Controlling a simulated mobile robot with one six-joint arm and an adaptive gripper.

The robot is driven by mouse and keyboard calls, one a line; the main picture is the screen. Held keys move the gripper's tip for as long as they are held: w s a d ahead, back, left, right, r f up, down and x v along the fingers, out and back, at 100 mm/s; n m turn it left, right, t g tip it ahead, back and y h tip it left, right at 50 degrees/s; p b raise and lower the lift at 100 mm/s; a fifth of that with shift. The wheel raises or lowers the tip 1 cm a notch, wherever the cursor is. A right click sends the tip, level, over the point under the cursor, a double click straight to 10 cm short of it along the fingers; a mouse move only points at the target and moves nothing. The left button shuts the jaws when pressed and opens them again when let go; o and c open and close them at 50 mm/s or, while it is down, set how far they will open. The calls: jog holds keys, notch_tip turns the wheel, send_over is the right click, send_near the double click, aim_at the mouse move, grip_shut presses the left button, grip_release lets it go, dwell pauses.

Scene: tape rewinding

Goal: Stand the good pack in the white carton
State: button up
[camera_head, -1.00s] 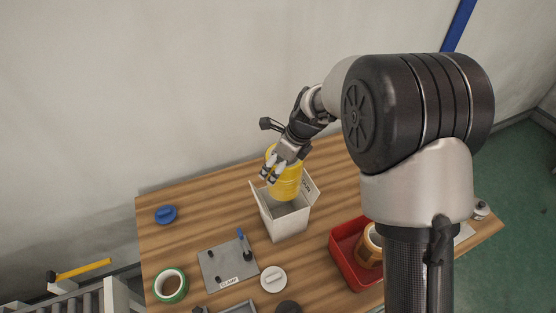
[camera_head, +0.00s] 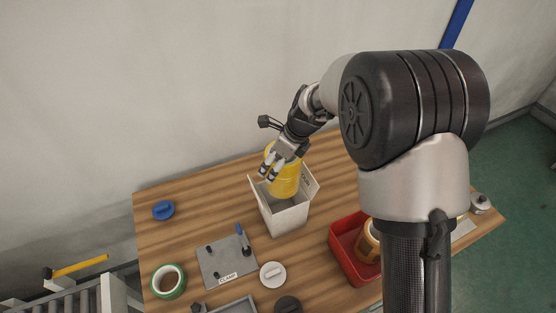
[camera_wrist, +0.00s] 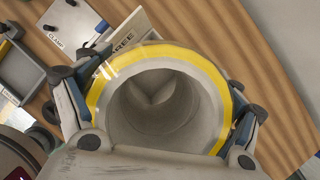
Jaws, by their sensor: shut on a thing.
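My gripper (camera_head: 277,163) is shut on a yellow pack (camera_head: 286,181), a tape roll or stack of rolls. The pack hangs at the mouth of the open white carton (camera_head: 286,221), its lower part at or just inside the rim. The carton stands upright on the table with its flaps spread. In the wrist view the yellow pack (camera_wrist: 97,92) shows as a ring between my gripper's fingers (camera_wrist: 160,120), with a grey hollow core. A carton flap with lettering (camera_wrist: 128,32) shows behind it. I cannot tell whether the pack touches the carton.
A red bin (camera_head: 345,262) with a brown tape roll (camera_head: 367,243) stands right of the carton. A grey clamp plate (camera_head: 226,263), a white disc (camera_head: 273,274), a green tape roll (camera_head: 168,281) and a blue piece (camera_head: 163,210) lie left. The table's back left is mostly clear.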

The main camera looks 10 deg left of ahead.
notch_tip(320, 180, down, 8)
jog(key=b, duration=0.4)
jog(key=shift+r, duration=0.2)
dwell(0.8)
jog(key=shift+f, duration=0.2)
jog(key=shift+f+b, duration=1)
jog(key=shift+f, duration=0.8)
jog(key=shift+f, duration=0.2)
jog(key=shift+f, duration=0.15)
